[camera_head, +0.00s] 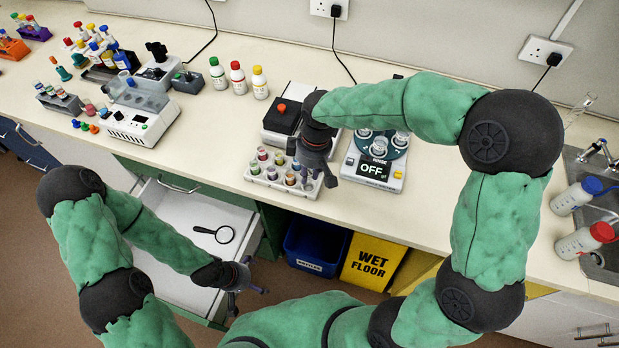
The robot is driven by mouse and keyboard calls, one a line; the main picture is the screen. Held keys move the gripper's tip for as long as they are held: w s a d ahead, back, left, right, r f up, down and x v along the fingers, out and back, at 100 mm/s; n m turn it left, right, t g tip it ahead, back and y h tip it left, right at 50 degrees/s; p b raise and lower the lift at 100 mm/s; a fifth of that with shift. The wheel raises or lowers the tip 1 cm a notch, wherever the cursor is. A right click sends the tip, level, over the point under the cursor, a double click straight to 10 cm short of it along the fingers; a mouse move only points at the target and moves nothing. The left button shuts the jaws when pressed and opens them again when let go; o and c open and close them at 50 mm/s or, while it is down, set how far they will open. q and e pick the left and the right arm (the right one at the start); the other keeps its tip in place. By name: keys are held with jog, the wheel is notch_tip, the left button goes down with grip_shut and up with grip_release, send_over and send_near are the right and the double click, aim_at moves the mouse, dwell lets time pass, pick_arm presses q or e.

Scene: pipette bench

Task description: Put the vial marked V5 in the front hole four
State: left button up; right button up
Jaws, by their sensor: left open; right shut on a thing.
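A white rack (257,182) with several capped vials stands near the front edge of the bench. My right gripper (308,182) points down over the rack's right end. It is shut on a vial, which is mostly hidden by the fingers; its marking is not readable. I cannot tell whether the vial is in a hole or above it. The vial labels and hole numbers are too small to read. My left gripper (248,287) is open and empty, low in front of the open drawer.
A device with a screen reading OFF (372,169) stands right of the rack; a dark-topped box (281,117) is behind it. The open drawer (187,213) holds a magnifying glass (222,234). Bottles (238,78) stand further back. A blue bin (314,247) and yellow sign (372,262) are below.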

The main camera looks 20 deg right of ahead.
aim_at(309, 179)
jog(key=shift+w+d+f+b, duration=0.15)
jog(key=shift+f+b, duration=0.2)
jog(key=shift+f, duration=0.6)
jog(key=shift+w+f+b, duration=0.1)
jog(key=shift+f+b, duration=0.2)
jog(key=shift+f, duration=0.6)
jog(key=shift+f, duration=0.4)
jog(key=o, duration=0.7)
jog(key=shift+o, duration=0.4)
jog(key=shift+r, duration=0.1)
notch_tip(309, 179, up, 13)
jog(key=d+p, duration=0.1)
jog(key=p, duration=0.2)
jog(key=shift+s+f, duration=0.2)
jog(key=shift+s, duration=0.05)
jog(key=shift+d+f, duration=0.1)
